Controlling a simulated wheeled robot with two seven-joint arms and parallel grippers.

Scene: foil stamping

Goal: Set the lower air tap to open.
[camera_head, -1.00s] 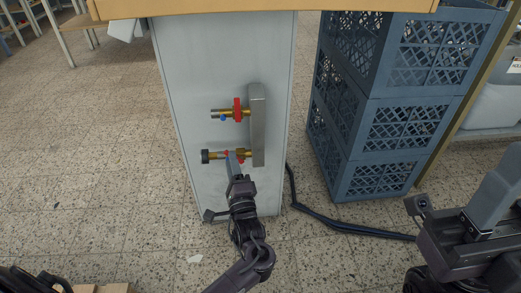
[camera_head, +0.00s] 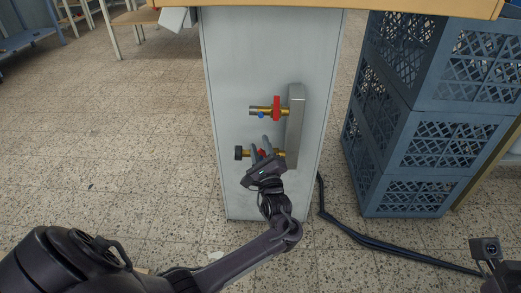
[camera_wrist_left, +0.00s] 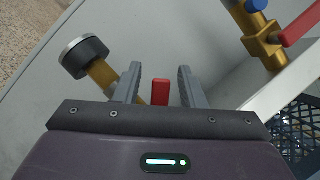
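The lower air tap (camera_head: 279,154) is a brass fitting with a black round end (camera_head: 239,153) on its left, mounted low on the pale cabinet side. Its red handle (camera_wrist_left: 160,92) stands between the two fingers of my left gripper (camera_head: 260,147) in the left wrist view, with a gap on each side. The left gripper (camera_wrist_left: 159,82) is open, its fingers on either side of the handle. The gripper partly hides the tap in the head view. Only a bit of my right wrist shows at the lower right edge; its fingers are out of frame.
The upper tap (camera_head: 259,110), with an upright red handle (camera_head: 276,108) and blue knob, sits just above. Both join a grey metal block (camera_head: 295,126). Blue crates (camera_head: 410,190) stand to the right, and a dark hose (camera_head: 360,238) lies on the floor. The tabletop edge (camera_head: 330,8) overhangs.

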